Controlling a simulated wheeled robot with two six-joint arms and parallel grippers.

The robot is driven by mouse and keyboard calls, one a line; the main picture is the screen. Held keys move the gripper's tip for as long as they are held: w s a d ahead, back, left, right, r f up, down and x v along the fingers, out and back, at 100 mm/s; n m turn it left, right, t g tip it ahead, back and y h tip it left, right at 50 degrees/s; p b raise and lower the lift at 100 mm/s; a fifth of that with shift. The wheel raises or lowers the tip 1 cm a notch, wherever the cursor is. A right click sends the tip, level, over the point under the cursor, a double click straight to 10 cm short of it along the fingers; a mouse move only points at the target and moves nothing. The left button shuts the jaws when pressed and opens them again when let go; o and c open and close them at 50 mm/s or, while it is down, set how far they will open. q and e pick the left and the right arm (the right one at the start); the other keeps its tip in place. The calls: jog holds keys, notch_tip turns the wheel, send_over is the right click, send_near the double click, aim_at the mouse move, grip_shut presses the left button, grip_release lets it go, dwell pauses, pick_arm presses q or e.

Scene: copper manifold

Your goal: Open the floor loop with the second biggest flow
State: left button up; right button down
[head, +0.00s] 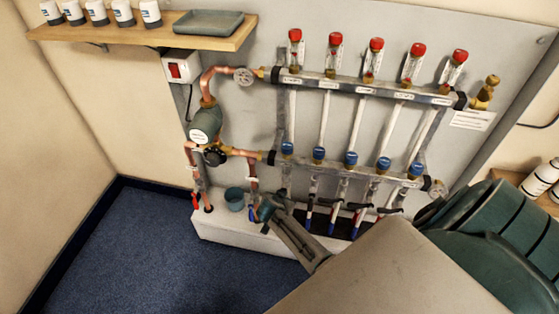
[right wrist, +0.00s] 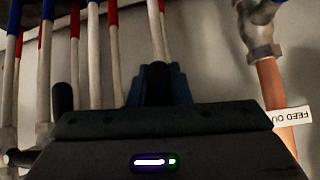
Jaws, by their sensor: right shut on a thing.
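The copper manifold has an upper bar (head: 345,85) and a lower bar (head: 330,167). Several flow meters with red caps (head: 376,44) stand on the upper bar; their readings are too small to tell. Blue caps (head: 351,159) sit on the lower bar. Below it, red and blue banded pipes carry black lever handles (head: 357,206). My right gripper (head: 265,208) is at the leftmost loop pipe, low down. In the right wrist view my right gripper (right wrist: 157,72) is shut on a black lever handle (right wrist: 157,88), mostly hidden between the fingers. My left gripper is not in view.
A copper feed pipe (head: 253,175) stands just left of the gripper; its label (right wrist: 291,116) shows in the right wrist view. A pump (head: 206,122) is on the left. The blue floor (head: 150,260) is clear.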

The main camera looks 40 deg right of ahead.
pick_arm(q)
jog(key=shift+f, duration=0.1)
pick_arm(e)
jog(key=shift+s+d, duration=0.15)
jog(key=shift+s, duration=0.1)
jog(key=shift+g+h, duration=0.3)
jog(key=c, duration=1.3)
grip_release()
jog(key=shift+c, duration=0.2)
